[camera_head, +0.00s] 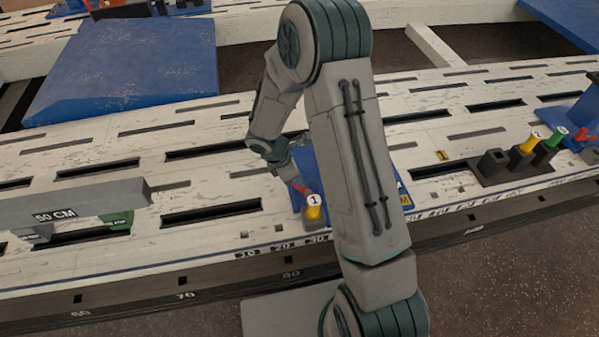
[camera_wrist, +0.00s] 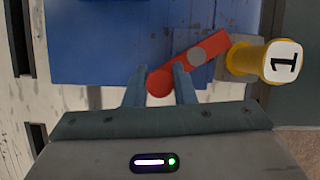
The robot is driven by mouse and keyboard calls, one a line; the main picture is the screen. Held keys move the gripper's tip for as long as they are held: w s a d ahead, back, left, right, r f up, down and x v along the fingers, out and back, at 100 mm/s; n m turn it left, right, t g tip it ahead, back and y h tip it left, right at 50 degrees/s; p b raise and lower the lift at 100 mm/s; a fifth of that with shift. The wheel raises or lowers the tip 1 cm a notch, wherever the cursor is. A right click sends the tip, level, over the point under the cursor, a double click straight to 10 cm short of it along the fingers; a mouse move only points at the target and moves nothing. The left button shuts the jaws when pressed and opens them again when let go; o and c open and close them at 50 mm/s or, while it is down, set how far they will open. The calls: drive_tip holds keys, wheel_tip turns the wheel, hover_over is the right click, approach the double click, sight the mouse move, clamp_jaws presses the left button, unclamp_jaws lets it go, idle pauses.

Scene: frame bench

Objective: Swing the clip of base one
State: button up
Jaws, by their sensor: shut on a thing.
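Base one is a blue plate (camera_head: 312,168) on the slotted bench, largely hidden behind my arm; its blue surface (camera_wrist: 110,40) fills the upper part of the wrist view. Its red clip (camera_head: 299,187) lies next to a yellow peg (camera_head: 313,207) marked 1, which stands in a grey block (camera_head: 316,222). My gripper (camera_wrist: 160,78) is shut on the clip's rounded free end, one finger on each side. The clip lies slanted, its free end lower left.
A dark rack (camera_head: 495,166) at right holds a yellow peg (camera_head: 530,141) and a green peg (camera_head: 550,146). Another blue base (camera_head: 585,112) with a red clip stands at the right edge. A grey bar (camera_head: 75,203) marked 50 CM lies at left.

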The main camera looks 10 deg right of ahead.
drive_tip(key=n+t, duration=0.1)
drive_tip(key=n, duration=0.1)
drive_tip(key=s+a+n+t+b, duration=0.1)
drive_tip(key=n, duration=0.1)
drive_tip(key=shift+s+a+n, duration=0.2)
drive_tip(key=shift+n, duration=0.1)
drive_tip(key=shift+s+a+n+t+y+b, duration=0.25)
drive_tip(key=shift+s+n+y+b, duration=0.35)
drive_tip(key=shift+n, duration=0.55)
drive_tip(key=shift+s+a+n+t+y+b, duration=0.1)
drive_tip(key=shift+s+n+t+y+b, duration=0.2)
drive_tip(key=shift+n+b, duration=0.65)
clamp_jaws()
unclamp_jaws()
drive_tip(key=shift+n, duration=0.3)
clamp_jaws()
drive_tip(key=o, duration=1)
unclamp_jaws()
drive_tip(key=p+v, duration=0.8)
drive_tip(key=v, duration=0.6)
drive_tip(key=shift+f, duration=0.1)
